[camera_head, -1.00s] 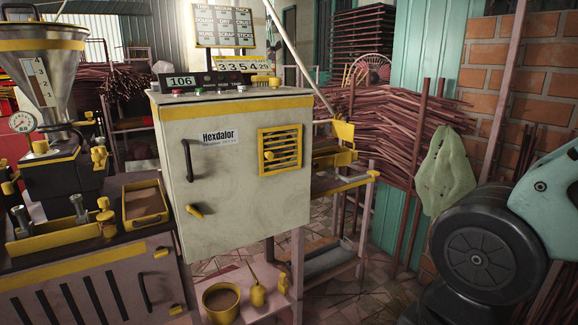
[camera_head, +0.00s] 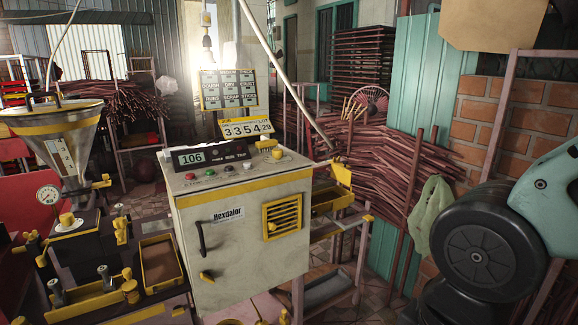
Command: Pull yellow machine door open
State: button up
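The machine is a cream cabinet with a yellow band and a "Hexdalor" label. Its front door (camera_head: 232,262) looks shut. A yellow vent grille (camera_head: 283,216) is at the upper right of the front. The top panel shows a "106" display (camera_head: 192,157), coloured buttons and a yellow knob. My gripper is not in view; only a dark round joint and pale teal link of my arm show at the right.
A metal hopper (camera_head: 62,145) and a bench with a yellow-edged tray (camera_head: 160,262) stand close on the left. A side rack (camera_head: 345,222) with yellow parts is at the right. Stick bundles (camera_head: 370,150) fill the back. A green cloth (camera_head: 432,215) hangs near my arm.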

aim_at(222, 226)
jog(key=i+j+u, duration=0.15)
jog(key=j, duration=0.3)
jog(key=i+j+u, duration=0.15)
jog(key=j, duration=0.25)
jog(key=i+j+u, duration=0.15)
jog(key=j, duration=0.25)
